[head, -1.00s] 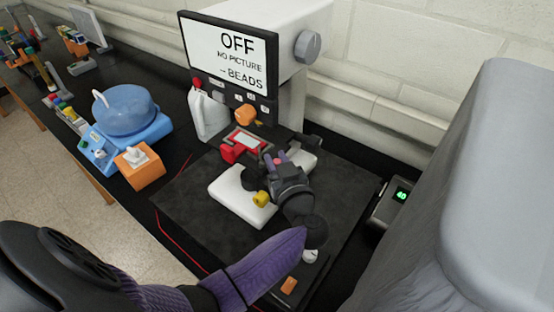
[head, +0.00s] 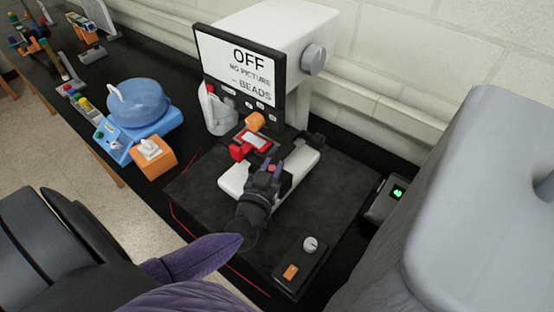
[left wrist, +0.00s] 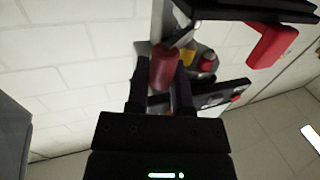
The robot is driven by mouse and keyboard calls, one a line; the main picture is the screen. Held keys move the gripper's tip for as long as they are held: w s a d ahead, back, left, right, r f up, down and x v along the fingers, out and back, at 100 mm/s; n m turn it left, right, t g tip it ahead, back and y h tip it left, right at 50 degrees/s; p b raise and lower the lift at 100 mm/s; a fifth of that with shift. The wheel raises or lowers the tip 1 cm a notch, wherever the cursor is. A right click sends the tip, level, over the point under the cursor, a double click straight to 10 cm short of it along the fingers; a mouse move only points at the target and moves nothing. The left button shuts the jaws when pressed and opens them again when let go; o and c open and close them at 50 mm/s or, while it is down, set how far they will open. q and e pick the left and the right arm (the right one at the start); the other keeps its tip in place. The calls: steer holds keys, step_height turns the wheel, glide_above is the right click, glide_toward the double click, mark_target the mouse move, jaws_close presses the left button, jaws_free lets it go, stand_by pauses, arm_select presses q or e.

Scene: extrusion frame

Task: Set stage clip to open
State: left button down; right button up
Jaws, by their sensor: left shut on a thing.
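My left gripper (head: 270,171) reaches down over the white stage (head: 233,180) of the screen instrument. In the left wrist view its two dark fingers are shut on a small dark red piece (left wrist: 163,68). I take this piece to be the stage clip, but its lower part and its exact setting are hidden. In the head view only a small bit of red shows between the fingertips. A red frame with a pale window (head: 257,140) sits at the stage's far side, apart from the gripper. My right gripper is out of view.
The instrument's screen (head: 238,67) reads OFF, NO PICTURE, BEADS. An orange knob (head: 255,122) is below it. A blue round device (head: 143,105) and an orange switch box (head: 152,157) stand left. The dark mat is clear beside the stage.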

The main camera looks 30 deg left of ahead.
arm_select(q)
steer(key=h, duration=0.1)
steer(key=m+h+b, duration=0.1)
steer(key=m+h, duration=0.1)
steer(key=shift+s+a+f+t+h+b, duration=0.15)
steer(key=shift+s+a+t+h+b, duration=0.15)
steer(key=shift+a+h, duration=0.1)
steer(key=shift+s+a+m+h+b, duration=0.1)
steer(key=shift+a+m+h+b, duration=0.05)
steer(key=shift+m+h+b, duration=0.55)
steer(key=shift+s+a+m+h+b, duration=0.15)
steer(key=shift+m+h+b, duration=0.3)
steer(key=shift+h, duration=0.45)
steer(key=shift+r, duration=0.2)
steer(key=c, duration=0.5)
jaws_free()
steer(key=s+a, duration=0.1)
steer(key=s, duration=0.8)
steer(key=shift+s+a, duration=0.35)
steer(key=shift+s, duration=0.05)
